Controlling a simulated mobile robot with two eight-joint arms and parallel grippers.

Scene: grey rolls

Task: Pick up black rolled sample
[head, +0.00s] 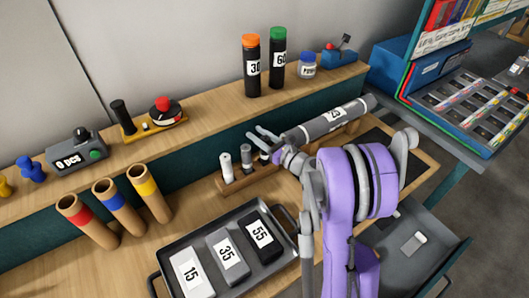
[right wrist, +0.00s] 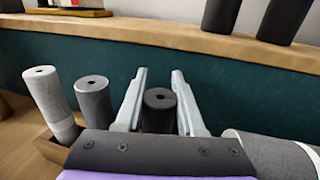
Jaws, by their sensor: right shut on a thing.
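The black rolled sample (right wrist: 159,105) is the darkest of three small upright rolls in a wooden rack (head: 236,184). In the head view it is mostly hidden by my right gripper (head: 262,135). In the right wrist view the two pale fingers of my right gripper (right wrist: 160,78) stand on either side of it, and the gripper is shut on it. The sample is upright at the rack; I cannot tell whether it is lifted. A mid-grey roll (head: 246,155) and a light roll (head: 226,163) stand to its left. My left gripper is not in view.
A large grey roll marked 23 (head: 330,119) lies just right of the rack. A tray (head: 168,255) with blocks 15, 35 and 55 is in front. Several open tubes (head: 105,190) stand at left. A raised shelf (head: 205,105) with bottles runs behind.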

